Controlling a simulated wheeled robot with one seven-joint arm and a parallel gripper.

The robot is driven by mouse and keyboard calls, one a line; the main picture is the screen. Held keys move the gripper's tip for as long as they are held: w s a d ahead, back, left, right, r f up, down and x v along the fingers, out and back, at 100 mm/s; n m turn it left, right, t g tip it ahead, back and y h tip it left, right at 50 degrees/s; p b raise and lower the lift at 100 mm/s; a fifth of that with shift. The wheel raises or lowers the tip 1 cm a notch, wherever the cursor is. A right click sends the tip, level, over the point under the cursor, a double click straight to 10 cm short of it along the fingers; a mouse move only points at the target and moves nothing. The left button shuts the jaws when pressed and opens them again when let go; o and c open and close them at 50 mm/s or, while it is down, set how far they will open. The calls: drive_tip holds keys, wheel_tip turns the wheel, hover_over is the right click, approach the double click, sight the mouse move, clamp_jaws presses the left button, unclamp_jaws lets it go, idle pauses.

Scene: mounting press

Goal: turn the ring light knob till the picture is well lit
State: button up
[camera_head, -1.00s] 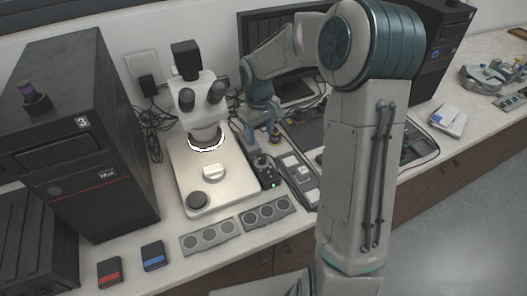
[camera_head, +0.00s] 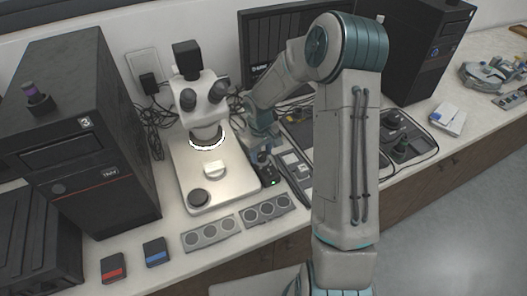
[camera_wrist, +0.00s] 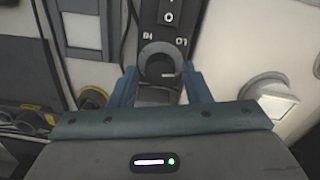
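The ring light control box (camera_head: 270,178) stands right of the microscope (camera_head: 213,170), with a green lamp lit on its front. In the wrist view its round dark knob (camera_wrist: 160,63) lies between the tips of my two fingers, with scale marks beside it. My gripper (camera_wrist: 161,78) is open, with a gap on each side of the knob; I cannot tell how deep the fingers reach. In the head view my gripper (camera_head: 262,150) is low over the box and hides the knob. The ring light (camera_head: 207,146) under the microscope head glows white. The monitor (camera_head: 265,45) is dark and partly hidden by my arm.
A black computer case (camera_head: 85,150) stands left. Grey sample holders (camera_head: 210,234) and red (camera_head: 113,268) and blue (camera_head: 157,252) boxes lie in front. A tray with small white pieces (camera_head: 297,165) is close right of the control box. Cables (camera_head: 153,125) lie behind the microscope.

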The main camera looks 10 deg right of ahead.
drive_tip(key=c, duration=0.7)
drive_tip(key=shift+d, duration=0.1)
drive_tip(key=shift+m+b, duration=0.3)
drive_tip(key=shift+b, duration=0.05)
drive_tip(key=shift+w+f+m+b, duration=0.1)
drive_tip(key=shift+f+m+b, duration=0.05)
drive_tip(key=shift+m+b, duration=2.05)
drive_tip(key=m+b, duration=0.2)
drive_tip(key=m, duration=0.1)
drive_tip(key=shift+r+m+b, duration=0.2)
drive_tip(key=shift+m+b, duration=0.6)
drive_tip(key=shift+m, duration=1.1)
